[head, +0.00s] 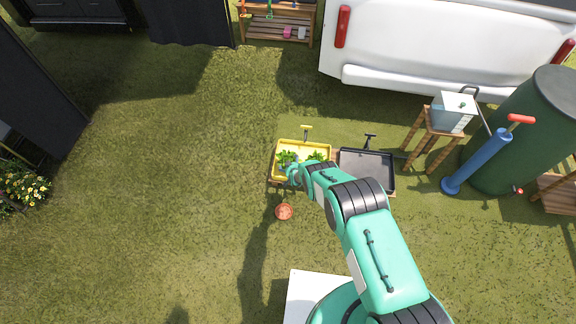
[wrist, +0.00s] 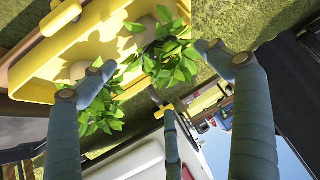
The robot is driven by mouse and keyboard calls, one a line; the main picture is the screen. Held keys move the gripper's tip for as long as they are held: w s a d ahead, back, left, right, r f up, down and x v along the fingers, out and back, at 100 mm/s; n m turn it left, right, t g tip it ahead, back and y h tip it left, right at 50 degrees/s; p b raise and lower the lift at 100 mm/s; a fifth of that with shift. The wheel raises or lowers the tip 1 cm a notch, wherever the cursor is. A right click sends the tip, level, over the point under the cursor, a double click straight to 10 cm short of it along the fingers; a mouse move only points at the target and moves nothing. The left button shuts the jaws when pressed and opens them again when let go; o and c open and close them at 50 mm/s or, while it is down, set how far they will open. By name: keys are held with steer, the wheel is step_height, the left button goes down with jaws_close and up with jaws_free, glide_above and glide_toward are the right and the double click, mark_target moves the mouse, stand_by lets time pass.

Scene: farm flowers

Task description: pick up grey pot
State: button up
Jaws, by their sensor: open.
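A yellow tray (head: 302,145) holds two leafy green plants, a left one (head: 287,158) and a right one (head: 317,156). In the wrist view the yellow tray (wrist: 150,12) fills the upper left. Pale greyish pots show partly there, one (wrist: 80,69) beside a fingertip and one (wrist: 146,33) beside the upper plant (wrist: 168,55). Leaves and fingers hide much of them, and I cannot tell which is the grey pot. My gripper (wrist: 160,80) is open, its fingers spread around the foliage. In the head view my gripper (head: 292,175) is at the tray's near edge.
A black tray (head: 367,170) stands right of the yellow one. A small reddish round thing (head: 284,212) lies on the grass in front. A wooden stool (head: 430,138) with a grey-white box, a blue cylinder (head: 478,160) and a green barrel stand right. Grass at left is clear.

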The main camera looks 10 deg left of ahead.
steer(key=shift+s+f, duration=0.5)
steer(key=shift+f, duration=0.15)
steer(key=shift+d, duration=0.1)
steer(key=shift+w+f, duration=0.1)
steer(key=b+x, duration=0.4)
steer(key=x, duration=0.4)
steer(key=shift+f+b, duration=0.15)
steer(key=shift+b, duration=0.15)
steer(key=shift+w, duration=0.1)
steer(key=b+x, duration=0.2)
steer(key=x, duration=0.1)
steer(key=shift+b, duration=0.4)
steer(key=shift+b+x, duration=1.1)
steer(key=shift+b, duration=0.1)
